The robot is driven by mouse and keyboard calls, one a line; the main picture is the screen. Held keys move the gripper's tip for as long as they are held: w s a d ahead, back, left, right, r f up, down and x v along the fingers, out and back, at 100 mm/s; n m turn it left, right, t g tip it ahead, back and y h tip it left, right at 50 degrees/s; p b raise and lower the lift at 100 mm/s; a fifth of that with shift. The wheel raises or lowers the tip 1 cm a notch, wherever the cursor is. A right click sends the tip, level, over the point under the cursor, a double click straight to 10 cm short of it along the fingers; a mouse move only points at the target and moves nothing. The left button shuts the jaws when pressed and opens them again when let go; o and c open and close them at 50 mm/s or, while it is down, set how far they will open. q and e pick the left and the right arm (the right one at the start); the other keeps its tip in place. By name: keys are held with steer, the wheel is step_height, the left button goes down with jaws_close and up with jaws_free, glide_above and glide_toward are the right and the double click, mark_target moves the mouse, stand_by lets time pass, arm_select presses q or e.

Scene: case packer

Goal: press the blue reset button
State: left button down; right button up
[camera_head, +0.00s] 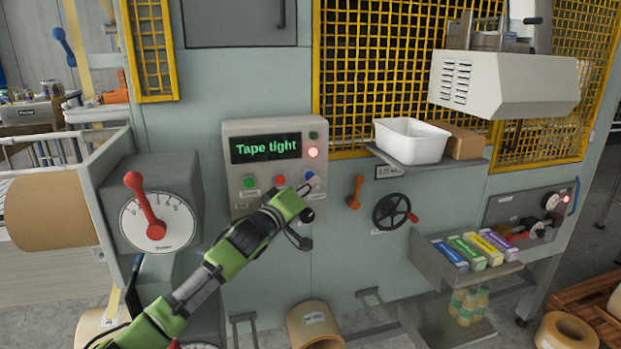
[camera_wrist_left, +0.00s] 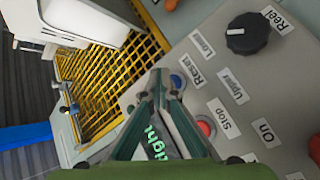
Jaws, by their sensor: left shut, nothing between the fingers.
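The blue reset button (camera_head: 311,176) is at the right end of the button row on the grey control panel (camera_head: 232,190). In the left wrist view the blue button (camera_wrist_left: 178,81) shows beside the "Reset" label, partly covered by a finger. My left gripper (camera_head: 306,188) is shut and empty, with its tips just below the blue button in the head view. In the left wrist view the closed fingertips (camera_wrist_left: 160,74) are right beside the button. I cannot tell whether they touch it. My right gripper is not in view.
A red button (camera_head: 281,180) and a green button (camera_head: 249,181) sit to the left. The display (camera_head: 265,148) reads "Tape tight", with a lit red lamp (camera_head: 313,152) nearby. An orange handle (camera_head: 355,192) and a black handwheel (camera_head: 391,211) stand to the right.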

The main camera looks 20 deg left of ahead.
arm_select(q)
steer(key=shift+w, duration=0.1)
steer(key=shift+w+a+p, duration=0.25)
steer(key=shift+p, duration=0.05)
steer(key=shift+w+a, duration=0.25)
steer(key=shift+w, duration=0.1)
stand_by(1.2)
steer(key=shift+s+d, duration=0.1)
steer(key=shift+s+d+p, duration=0.4)
steer(key=shift+s+p, duration=0.05)
steer(key=shift+s, duration=0.2)
steer(key=shift+d, duration=0.1)
